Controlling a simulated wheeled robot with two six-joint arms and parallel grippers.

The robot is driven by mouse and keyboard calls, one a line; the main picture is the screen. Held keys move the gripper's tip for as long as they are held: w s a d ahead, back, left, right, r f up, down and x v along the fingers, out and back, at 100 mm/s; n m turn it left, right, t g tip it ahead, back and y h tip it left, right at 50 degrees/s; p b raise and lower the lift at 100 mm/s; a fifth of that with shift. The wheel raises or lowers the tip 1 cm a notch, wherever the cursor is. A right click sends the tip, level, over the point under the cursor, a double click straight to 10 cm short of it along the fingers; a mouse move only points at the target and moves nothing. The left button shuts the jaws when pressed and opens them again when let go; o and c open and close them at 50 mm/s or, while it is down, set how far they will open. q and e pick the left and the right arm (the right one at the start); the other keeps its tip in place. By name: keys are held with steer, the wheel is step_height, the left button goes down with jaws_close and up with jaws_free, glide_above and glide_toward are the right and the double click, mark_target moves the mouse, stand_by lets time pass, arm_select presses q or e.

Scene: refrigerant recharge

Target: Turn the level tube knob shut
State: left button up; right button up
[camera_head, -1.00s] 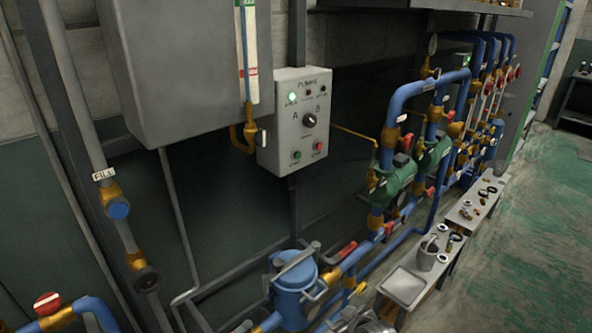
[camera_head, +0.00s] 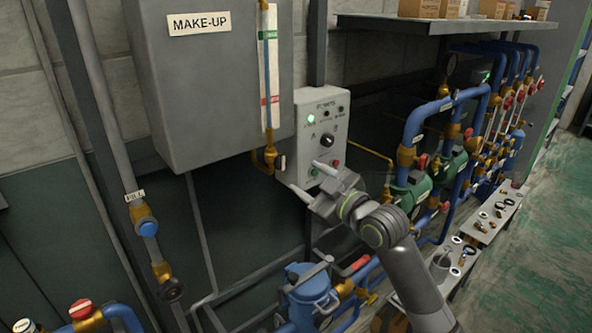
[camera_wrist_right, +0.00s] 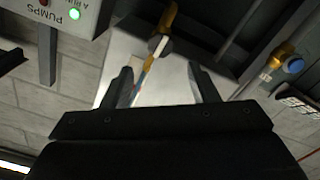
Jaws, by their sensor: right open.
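The level tube (camera_head: 266,85) runs down the front of the grey MAKE-UP tank (camera_head: 205,100), beside a white scale strip with green and red marks. Brass fittings (camera_head: 264,161) sit at its lower end, with the small pale level tube knob (camera_head: 281,162) at their right. My right gripper (camera_head: 312,180) is open and empty, its fingers pointing left toward the fittings, apart from the knob in the picture. In the right wrist view the tube (camera_wrist_right: 147,70) and brass fitting (camera_wrist_right: 169,17) show between and beyond the open fingers (camera_wrist_right: 164,82). My left gripper is out of view.
The pump control box (camera_head: 322,135) with a lit green lamp is close behind my right gripper. Blue pipes with green pumps (camera_head: 412,195) stand to the right. A blue strainer (camera_head: 308,288) is below, and a FILL pipe (camera_head: 140,215) at left.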

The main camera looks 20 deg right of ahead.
mark_target(283, 164)
steer(key=b+x, duration=0.3)
steer(key=x, duration=0.5)
steer(key=shift+w+a+f, duration=0.1)
steer(key=shift+f, duration=0.1)
steer(key=shift+w+r, duration=0.1)
steer(key=shift+c, duration=0.8)
steer(key=c, duration=0.8)
steer(key=m+p, duration=0.3)
steer(key=shift+p, duration=0.35)
steer(key=shift+m+p, duration=0.45)
steer(key=shift+m, duration=0.05)
